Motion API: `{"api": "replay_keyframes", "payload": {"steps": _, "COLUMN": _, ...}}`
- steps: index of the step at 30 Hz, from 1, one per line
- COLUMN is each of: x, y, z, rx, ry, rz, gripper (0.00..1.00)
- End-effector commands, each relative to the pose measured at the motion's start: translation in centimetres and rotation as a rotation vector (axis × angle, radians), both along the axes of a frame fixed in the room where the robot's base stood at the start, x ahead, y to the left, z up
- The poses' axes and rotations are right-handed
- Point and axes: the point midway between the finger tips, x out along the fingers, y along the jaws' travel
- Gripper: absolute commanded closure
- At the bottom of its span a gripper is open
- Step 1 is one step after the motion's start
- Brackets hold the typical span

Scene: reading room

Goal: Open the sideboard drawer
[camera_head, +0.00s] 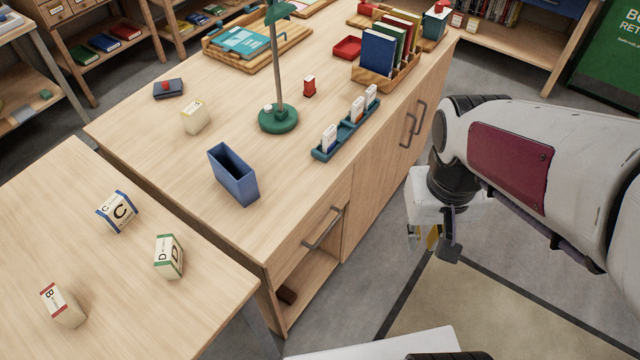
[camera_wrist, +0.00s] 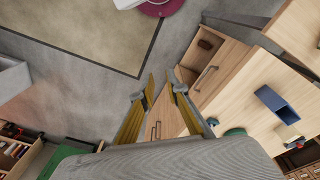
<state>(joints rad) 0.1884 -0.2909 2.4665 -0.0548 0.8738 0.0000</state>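The wooden sideboard (camera_head: 300,185) has a drawer (camera_head: 305,240) at the near end of its front, with a grey bar handle (camera_head: 323,228). The drawer front looks flush with the sideboard, so it appears closed. In the wrist view the drawer handle (camera_wrist: 205,78) lies to the right of the fingers. My gripper (camera_head: 438,242) hangs over the floor, to the right of the sideboard front and clear of the handle. In the wrist view my gripper (camera_wrist: 161,84) has its two yellow-sided fingers apart, with nothing held between them.
An open compartment below the drawer holds a dark red object (camera_head: 287,295). Cupboard doors with two handles (camera_head: 413,122) are farther along. A blue bin (camera_head: 233,178), green lamp (camera_head: 278,118) and card rack (camera_head: 345,130) stand on top. The floor before the front is free.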

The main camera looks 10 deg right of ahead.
Motion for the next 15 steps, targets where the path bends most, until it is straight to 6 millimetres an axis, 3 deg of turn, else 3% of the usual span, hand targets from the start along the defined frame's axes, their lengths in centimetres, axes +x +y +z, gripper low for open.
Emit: {"api": "replay_keyframes", "payload": {"steps": 15, "x": 2.3, "y": -5.0, "z": -6.2, "rx": -0.044, "ry": 0.126, "rz": -0.040, "gripper": 0.85}}
